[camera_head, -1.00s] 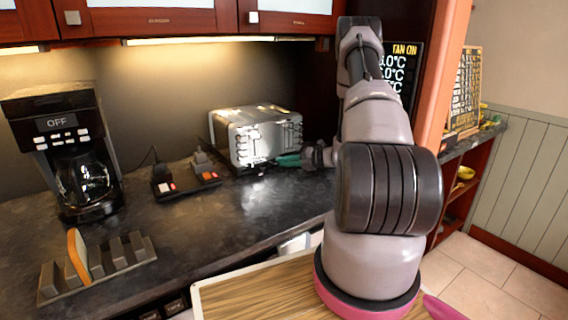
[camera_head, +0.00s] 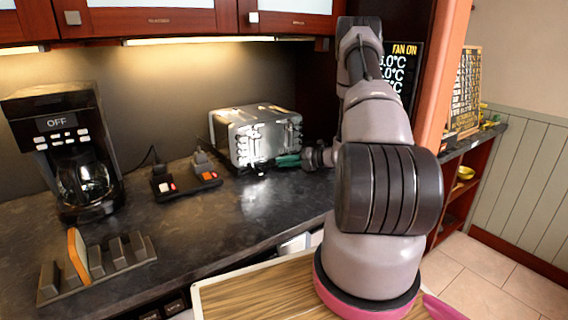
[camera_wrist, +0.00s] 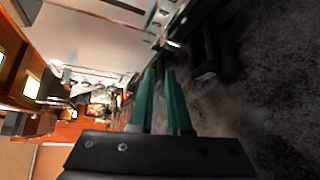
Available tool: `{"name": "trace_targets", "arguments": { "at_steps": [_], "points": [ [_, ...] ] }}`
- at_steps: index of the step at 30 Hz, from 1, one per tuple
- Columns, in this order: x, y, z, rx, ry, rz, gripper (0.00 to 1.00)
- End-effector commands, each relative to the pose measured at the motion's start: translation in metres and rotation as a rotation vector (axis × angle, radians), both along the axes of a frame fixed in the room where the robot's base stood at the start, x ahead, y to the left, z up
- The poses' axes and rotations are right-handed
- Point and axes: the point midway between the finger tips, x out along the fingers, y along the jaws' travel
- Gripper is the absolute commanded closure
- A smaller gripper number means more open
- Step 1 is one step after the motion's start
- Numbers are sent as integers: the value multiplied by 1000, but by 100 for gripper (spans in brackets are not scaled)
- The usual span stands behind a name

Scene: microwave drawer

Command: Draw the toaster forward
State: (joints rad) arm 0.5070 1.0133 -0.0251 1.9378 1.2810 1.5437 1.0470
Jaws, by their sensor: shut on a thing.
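The silver toaster (camera_head: 255,136) stands on the dark counter against the back wall, its slatted, shiny side facing the room. My gripper (camera_head: 284,160) reaches it from the right, low at its right front corner. In the wrist view, the teal fingers of my gripper (camera_wrist: 160,76) are close together and point at the toaster's low edge. The toaster's shiny side (camera_wrist: 95,38) fills the upper left there. My gripper is shut on a part of the toaster; the exact contact is too small and dark to make out.
A power strip (camera_head: 207,176) with plugs lies left of the toaster. A coffee maker (camera_head: 72,150) and a toast rack (camera_head: 110,262) stand further left. The counter (camera_head: 255,205) in front of the toaster is clear. A wooden board (camera_head: 255,295) is near me.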

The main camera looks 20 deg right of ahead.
Motion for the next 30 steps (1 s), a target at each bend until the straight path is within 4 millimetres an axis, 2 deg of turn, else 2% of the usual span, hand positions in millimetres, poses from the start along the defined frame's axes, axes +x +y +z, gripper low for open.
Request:
{"name": "trace_targets", "arguments": {
  "at_steps": [8,13,17,30],
  "points": [
    [-6,-2,-2,-3,4,-2,100],
    [-25,-6,-2,-3,6,-2,100],
    [-52,-12,-2,-1,7,-3,100],
    [-163,-33,-2,-1,7,-4,100]
  ]
}}
